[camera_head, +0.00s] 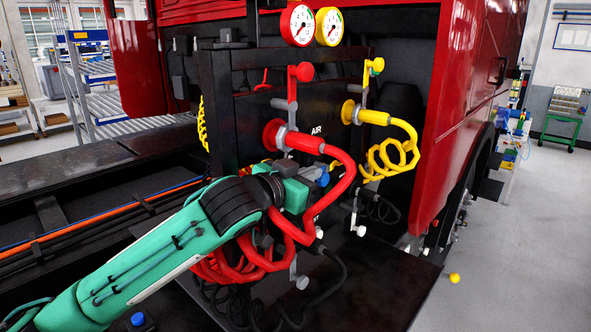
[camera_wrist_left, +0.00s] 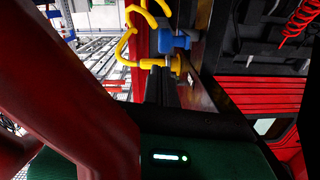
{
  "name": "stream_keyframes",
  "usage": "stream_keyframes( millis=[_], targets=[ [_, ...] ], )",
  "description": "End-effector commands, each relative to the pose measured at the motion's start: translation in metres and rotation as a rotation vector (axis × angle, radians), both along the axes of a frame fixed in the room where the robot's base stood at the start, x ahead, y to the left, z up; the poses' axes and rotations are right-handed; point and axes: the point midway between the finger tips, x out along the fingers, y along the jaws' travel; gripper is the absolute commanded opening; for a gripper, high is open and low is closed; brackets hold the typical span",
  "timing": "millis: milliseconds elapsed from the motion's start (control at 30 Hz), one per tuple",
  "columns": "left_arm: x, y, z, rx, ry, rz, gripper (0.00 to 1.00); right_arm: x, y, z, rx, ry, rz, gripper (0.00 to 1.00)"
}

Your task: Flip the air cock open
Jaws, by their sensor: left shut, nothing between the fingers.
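The black air panel (camera_head: 318,122) carries two cocks. The left cock has a red knob (camera_head: 304,72) above its grey stem and stands over the red hose connector (camera_head: 275,136). My right gripper is not in view.
A red gauge (camera_head: 298,25) and a yellow gauge (camera_head: 329,26) sit above the panel. The red coiled hose loops closely around my left wrist. Black cables (camera_head: 335,275) hang below. The red truck cab (camera_head: 460,90) bounds the right side.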

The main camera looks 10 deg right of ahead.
Motion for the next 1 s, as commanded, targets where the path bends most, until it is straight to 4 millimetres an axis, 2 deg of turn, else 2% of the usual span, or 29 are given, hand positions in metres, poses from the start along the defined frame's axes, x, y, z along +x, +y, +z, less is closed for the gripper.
stream_keyframes(
  millis=[33,200,600,1000],
  targets=[
    [0.005,-0.006,0.002,0.001,0.002,-0.001,0.0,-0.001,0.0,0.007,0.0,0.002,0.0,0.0],
    [0.015,-0.017,-0.001,0.001,0.001,0.0,0.0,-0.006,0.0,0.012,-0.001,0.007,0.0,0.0],
    [0.017,-0.02,-0.003,0.0,0.0,0.0,0.0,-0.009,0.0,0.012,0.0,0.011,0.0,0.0],
    [0.016,-0.02,-0.009,-0.039,-0.029,-0.001,0.0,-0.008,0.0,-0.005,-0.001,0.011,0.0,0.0]
  ],
)
